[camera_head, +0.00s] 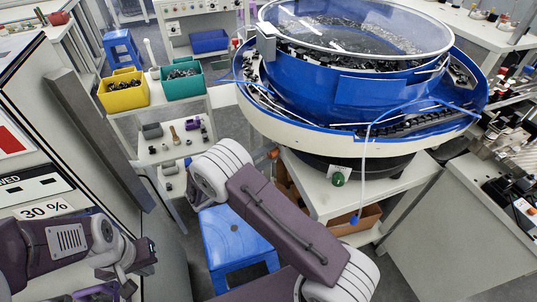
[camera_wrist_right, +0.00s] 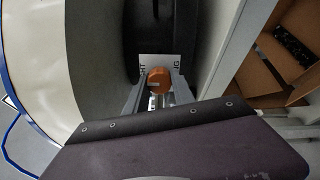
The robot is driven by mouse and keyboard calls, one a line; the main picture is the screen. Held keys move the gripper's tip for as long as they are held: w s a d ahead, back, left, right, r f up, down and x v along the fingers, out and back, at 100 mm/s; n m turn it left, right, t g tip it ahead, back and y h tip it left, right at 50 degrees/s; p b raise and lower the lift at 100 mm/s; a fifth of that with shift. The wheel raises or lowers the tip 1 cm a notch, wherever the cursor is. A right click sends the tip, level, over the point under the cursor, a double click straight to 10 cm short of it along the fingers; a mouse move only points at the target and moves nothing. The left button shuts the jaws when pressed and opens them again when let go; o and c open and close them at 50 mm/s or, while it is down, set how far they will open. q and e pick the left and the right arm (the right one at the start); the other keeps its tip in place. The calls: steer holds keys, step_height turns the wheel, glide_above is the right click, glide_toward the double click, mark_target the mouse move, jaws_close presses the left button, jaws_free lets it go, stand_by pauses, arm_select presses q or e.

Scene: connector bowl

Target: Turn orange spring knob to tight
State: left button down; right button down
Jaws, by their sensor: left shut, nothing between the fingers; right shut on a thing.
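The orange spring knob (camera_wrist_right: 157,77) sits between the grey fingers of my right gripper (camera_wrist_right: 161,88) in the right wrist view, which is shut on it. A white plate with dark lettering shows behind the knob; the letters are partly covered, so the setting cannot be read. In the head view a small orange part (camera_head: 273,154) shows under the bowl feeder's rim, beside my right wrist, which hides the right fingers. My left gripper (camera_head: 148,256) is shut and empty at the lower left, far from the knob.
The blue bowl feeder (camera_head: 345,95) stands on a white table just above my right arm. A cardboard box (camera_head: 357,221) sits below. A blue stool (camera_head: 232,240) stands under my right arm.

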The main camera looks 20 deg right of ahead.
steer(key=c, duration=1.1)
jaws_free()
steer(key=shift+o, duration=0.2)
steer(key=v, duration=0.9)
